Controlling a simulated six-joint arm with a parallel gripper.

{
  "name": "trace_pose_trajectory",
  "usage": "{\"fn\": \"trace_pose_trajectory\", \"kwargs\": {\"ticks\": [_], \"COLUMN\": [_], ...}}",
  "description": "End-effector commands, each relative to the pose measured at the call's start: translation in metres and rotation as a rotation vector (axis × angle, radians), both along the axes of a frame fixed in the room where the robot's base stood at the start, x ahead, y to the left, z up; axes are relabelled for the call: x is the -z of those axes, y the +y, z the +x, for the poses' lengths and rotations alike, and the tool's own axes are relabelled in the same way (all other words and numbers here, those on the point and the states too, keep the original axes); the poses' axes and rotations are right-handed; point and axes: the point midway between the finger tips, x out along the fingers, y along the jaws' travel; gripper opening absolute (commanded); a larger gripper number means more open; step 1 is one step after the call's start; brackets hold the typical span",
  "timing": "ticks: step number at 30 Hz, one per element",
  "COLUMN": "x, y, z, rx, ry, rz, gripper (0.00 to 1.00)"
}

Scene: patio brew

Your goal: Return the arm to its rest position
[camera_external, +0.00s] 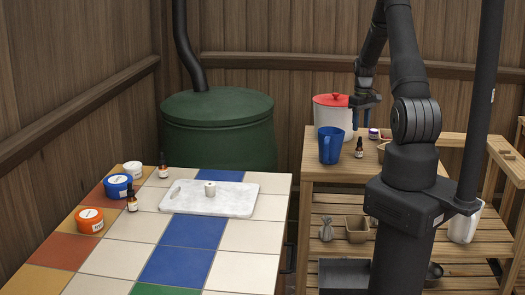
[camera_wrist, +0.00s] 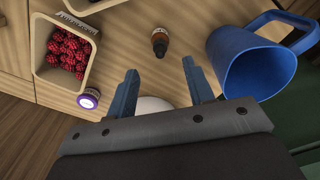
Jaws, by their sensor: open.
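My gripper (camera_external: 364,104) hangs above the back of the wooden table at the right, just right of the red-lidded white container (camera_external: 333,101). In the wrist view my gripper (camera_wrist: 161,88) has its two blue-grey fingers spread apart, with nothing held between them. A rounded white surface shows low between the fingers, partly hidden by the gripper body. My arm rises from its dark base and bends over toward the table.
Near my gripper stand a blue pitcher (camera_external: 330,147), a dropper bottle (camera_wrist: 160,43), a purple-lidded jar (camera_wrist: 88,98) and a berry box (camera_wrist: 39,70). The tiled table (camera_external: 120,258) holds a marble board (camera_external: 235,204), jars and bottles. A green barrel (camera_external: 220,130) stands behind.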

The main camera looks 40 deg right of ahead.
Motion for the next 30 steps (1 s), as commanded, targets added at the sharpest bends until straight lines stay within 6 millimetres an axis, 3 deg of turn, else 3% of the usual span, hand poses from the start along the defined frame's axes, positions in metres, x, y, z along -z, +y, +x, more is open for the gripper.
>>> {"fn": "trace_pose_trajectory", "kwargs": {"ticks": [6, 18, 23, 30], "x": [-0.017, -0.017, -0.002, 0.041], "y": [0.0, 0.0, 0.0, 0.001], "z": [0.0, 0.0, -0.001, -0.001], "rx": [0.0, 0.0, 0.0, 0.0], "ry": [0.0, 0.001, 0.003, 0.004], "rz": [0.0, 0.001, 0.002, 0.003], "gripper": [0.48, 0.48, 0.48, 0.48]}}
